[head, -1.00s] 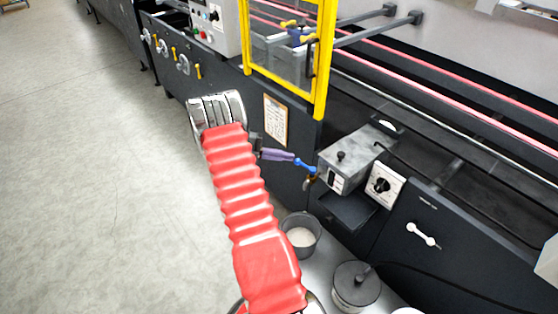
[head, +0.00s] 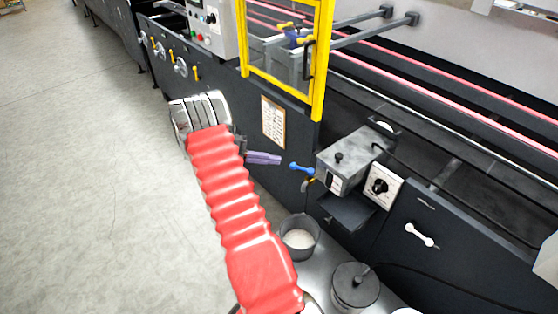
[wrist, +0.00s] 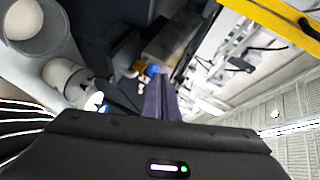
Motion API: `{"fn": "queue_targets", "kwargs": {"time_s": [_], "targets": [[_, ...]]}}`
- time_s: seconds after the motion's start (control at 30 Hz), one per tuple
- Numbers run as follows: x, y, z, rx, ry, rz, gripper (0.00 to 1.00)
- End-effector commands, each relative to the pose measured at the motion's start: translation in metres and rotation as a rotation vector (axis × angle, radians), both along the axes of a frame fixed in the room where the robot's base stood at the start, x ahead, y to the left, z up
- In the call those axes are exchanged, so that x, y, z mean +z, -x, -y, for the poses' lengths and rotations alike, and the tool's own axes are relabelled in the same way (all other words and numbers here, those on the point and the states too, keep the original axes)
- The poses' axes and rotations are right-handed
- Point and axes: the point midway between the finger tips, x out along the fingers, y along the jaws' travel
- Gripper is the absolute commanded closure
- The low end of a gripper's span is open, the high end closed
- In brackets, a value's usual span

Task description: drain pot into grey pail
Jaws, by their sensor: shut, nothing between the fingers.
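The pot is a grey metal box (head: 343,162) with a black knob on its lid, mounted on the machine's side. A blue valve handle (head: 302,168) sticks out from its left, with a small brass spout (head: 307,184) under it. The handle also shows in the wrist view (wrist: 152,70), just beyond the fingertips. The grey pail (head: 300,222) stands below the spout with whitish stuff inside. I see no stream between them. My gripper (head: 279,159) has purple fingers, shut and empty, left of the handle with a small gap. The fingers also show in the wrist view (wrist: 163,84).
A lidded grey container (head: 355,287) stands right of the pail. A dial box (head: 382,186) sits right of the pot. A yellow-framed guard (head: 318,70) rises behind my gripper. The floor (head: 90,180) at left is clear.

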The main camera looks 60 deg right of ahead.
Motion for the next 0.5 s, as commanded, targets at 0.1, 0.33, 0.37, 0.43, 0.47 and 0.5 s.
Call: {"fn": "queue_targets", "kwargs": {"time_s": [0.1, 0.33, 0.37, 0.43, 0.47, 0.5], "targets": [[0.005, -0.018, -0.008, 0.005, 0.001, 0.003, 1.0], [0.015, -0.053, -0.025, 0.008, 0.002, 0.004, 1.0], [0.016, -0.056, -0.027, 0.008, 0.002, 0.004, 1.0], [0.018, -0.064, -0.031, 0.006, 0.002, 0.004, 1.0], [0.019, -0.067, -0.032, 0.006, 0.001, 0.003, 1.0], [0.02, -0.07, -0.034, 0.007, 0.0, 0.004, 1.0]]}}
